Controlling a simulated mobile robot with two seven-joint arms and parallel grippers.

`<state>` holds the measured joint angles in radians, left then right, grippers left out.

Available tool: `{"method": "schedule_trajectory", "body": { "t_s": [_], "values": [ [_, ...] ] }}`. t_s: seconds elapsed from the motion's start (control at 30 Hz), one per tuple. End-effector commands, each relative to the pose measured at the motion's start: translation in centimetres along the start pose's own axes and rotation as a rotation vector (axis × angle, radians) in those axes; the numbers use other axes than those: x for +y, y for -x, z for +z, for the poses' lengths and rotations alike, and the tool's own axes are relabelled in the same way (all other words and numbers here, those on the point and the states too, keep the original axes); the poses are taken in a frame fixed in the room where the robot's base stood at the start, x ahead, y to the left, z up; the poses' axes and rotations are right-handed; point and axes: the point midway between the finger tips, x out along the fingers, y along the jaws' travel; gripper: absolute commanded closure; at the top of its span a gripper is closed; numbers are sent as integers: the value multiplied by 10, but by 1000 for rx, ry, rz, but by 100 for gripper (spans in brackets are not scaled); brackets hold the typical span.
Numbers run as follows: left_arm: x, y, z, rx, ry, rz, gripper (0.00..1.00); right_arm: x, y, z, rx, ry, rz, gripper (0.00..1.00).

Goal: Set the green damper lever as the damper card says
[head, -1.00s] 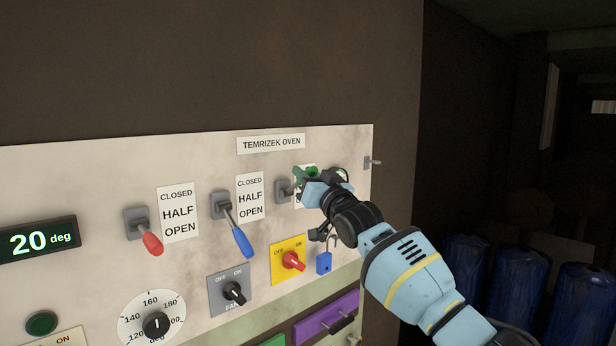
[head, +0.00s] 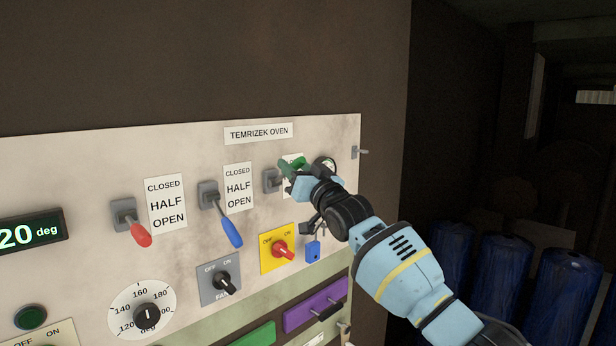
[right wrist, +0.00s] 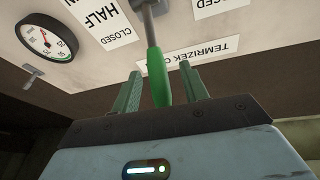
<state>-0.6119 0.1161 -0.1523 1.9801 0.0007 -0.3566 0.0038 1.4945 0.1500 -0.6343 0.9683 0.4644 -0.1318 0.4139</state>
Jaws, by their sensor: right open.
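The green damper lever (head: 292,164) sits on its grey mount (head: 271,181) at the upper right of the oven panel. Its handle points up and out from the panel, toward the CLOSED end of its label. In the right wrist view the green handle (right wrist: 157,76) stands between the two fingers of my right gripper (right wrist: 160,70), with gaps on both sides. The gripper is open. In the head view the right gripper (head: 296,175) partly covers the lever's label, which the wrist view shows as CLOSED and HALF (right wrist: 100,20). I cannot make out a damper card. My left gripper is out of view.
A blue lever (head: 231,233) and a red lever (head: 141,235) hang down to the left. A round gauge (right wrist: 46,42) is beside the green lever. Below are a yellow switch plate (head: 266,262), a blue padlock (head: 313,251) and a purple bar (head: 302,309). Blue drums (head: 500,270) stand right.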

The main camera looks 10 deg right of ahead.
Motion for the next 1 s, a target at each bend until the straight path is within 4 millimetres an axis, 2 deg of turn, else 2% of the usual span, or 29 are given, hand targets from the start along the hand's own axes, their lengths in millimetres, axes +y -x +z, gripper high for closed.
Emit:
{"method": "schedule_trajectory", "body": {
  "t_s": [0.03, 0.2, 0.5, 0.7, 1.0],
  "values": [
    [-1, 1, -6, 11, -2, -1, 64, -1, 6, -5, 5, 1, -1, 56],
    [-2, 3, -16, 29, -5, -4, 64, -1, 26, -5, 6, 2, -1, 56],
    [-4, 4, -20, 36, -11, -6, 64, 0, 57, -3, 4, 2, 1, 56],
    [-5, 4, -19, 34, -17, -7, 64, 0, 65, -3, 3, 2, 1, 56],
    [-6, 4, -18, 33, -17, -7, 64, 1, 66, -2, 2, 2, 2, 56]
  ]
}}
